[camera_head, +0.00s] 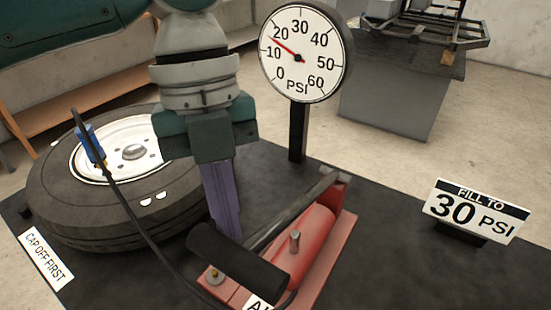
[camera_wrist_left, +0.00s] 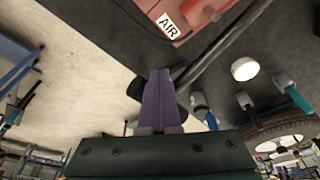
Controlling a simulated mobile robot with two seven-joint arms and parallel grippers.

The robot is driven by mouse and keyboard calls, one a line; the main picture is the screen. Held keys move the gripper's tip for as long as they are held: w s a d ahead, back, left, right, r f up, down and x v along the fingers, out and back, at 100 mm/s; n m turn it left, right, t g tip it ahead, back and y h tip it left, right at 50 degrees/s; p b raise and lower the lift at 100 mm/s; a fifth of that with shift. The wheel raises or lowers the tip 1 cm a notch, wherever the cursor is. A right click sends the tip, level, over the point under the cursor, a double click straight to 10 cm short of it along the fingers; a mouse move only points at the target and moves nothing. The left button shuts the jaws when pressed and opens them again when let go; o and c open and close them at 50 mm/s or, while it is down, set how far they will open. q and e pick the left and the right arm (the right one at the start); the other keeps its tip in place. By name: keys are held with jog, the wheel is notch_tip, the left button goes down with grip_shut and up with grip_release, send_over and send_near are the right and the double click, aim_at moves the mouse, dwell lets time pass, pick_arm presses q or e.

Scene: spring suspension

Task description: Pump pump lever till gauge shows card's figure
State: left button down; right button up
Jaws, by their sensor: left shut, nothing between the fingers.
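The red pump (camera_head: 305,245) lies on the dark mat, with an "AIR" label that also shows in the wrist view (camera_wrist_left: 168,26). Its lever (camera_head: 290,212) is low, ending in a thick black grip (camera_head: 238,262). My left gripper (camera_head: 228,236) points down with purple fingers shut and empty, right at the black grip; whether they touch cannot be told. In the wrist view the fingertips (camera_wrist_left: 159,72) overlap the grip. The gauge (camera_head: 304,55) has its red needle between 10 and 20, about 15 PSI. The card (camera_head: 475,211) reads "FILL TO 30 PSI". My right gripper is out of view.
A tyre (camera_head: 60,205) on a white wheel lies at the left, with a blue chuck (camera_head: 90,145) on it and a black hose (camera_head: 125,200) running to the front. A "CAP OFF FIRST" label (camera_head: 45,259) lies at front left. The mat between pump and card is clear.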

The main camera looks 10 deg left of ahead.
pick_arm(q)
jog(key=b+v, duration=0.1)
jog(key=v, duration=0.9)
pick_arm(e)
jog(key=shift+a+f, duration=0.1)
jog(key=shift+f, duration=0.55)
pick_arm(q)
jog(key=shift+d+f, duration=0.1)
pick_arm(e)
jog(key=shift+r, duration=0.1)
